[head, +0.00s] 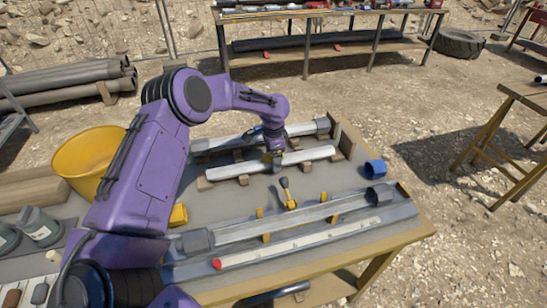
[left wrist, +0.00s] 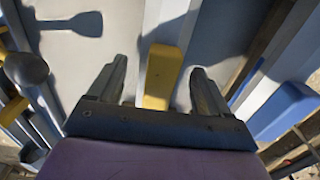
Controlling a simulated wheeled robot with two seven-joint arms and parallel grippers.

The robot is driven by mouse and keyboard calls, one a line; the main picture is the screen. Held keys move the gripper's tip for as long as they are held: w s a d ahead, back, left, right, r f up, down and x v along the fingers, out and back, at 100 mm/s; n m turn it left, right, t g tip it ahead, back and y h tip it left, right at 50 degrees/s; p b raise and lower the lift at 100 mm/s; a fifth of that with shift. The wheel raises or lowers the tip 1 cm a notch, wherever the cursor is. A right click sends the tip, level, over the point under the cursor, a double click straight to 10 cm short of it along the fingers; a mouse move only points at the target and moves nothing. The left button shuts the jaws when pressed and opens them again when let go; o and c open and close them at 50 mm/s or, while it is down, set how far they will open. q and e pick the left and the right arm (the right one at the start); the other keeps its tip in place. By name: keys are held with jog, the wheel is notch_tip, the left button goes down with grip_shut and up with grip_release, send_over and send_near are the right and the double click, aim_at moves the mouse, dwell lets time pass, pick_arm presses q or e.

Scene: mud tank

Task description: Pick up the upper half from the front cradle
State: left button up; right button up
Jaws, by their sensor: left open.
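A long pale half-tube (head: 300,157), the upper half, lies on wooden blocks of the front cradle (head: 243,180). My left gripper (head: 274,155) is at the middle of this half, coming down from above. In the left wrist view my left gripper (left wrist: 160,88) is open, with its fingers apart on either side of a yellow block (left wrist: 163,72). The block lies in line with a pale strip (left wrist: 165,22). Whether the fingers touch it cannot be told. My right gripper is not in view.
Behind lies another pale half-tube (head: 225,143) with a grey end. A blue ring (head: 375,169) and a yellow-handled tool (head: 287,193) lie on the table (head: 415,228). Nearer is a long grey assembly (head: 290,220). A yellow bucket (head: 88,158) stands at left.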

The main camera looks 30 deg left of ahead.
pick_arm(q)
jog(key=shift+w+f, duration=0.3)
jog(key=shift+w, duration=0.05)
jog(key=shift+s+r, duration=0.3)
jog(key=shift+s, duration=0.1)
jog(key=c, duration=0.3)
jog(key=shift+s+r, duration=0.15)
jog(key=shift+s, duration=0.05)
jog(key=c, duration=1)
jog(key=shift+w, duration=0.15)
grip_shut()
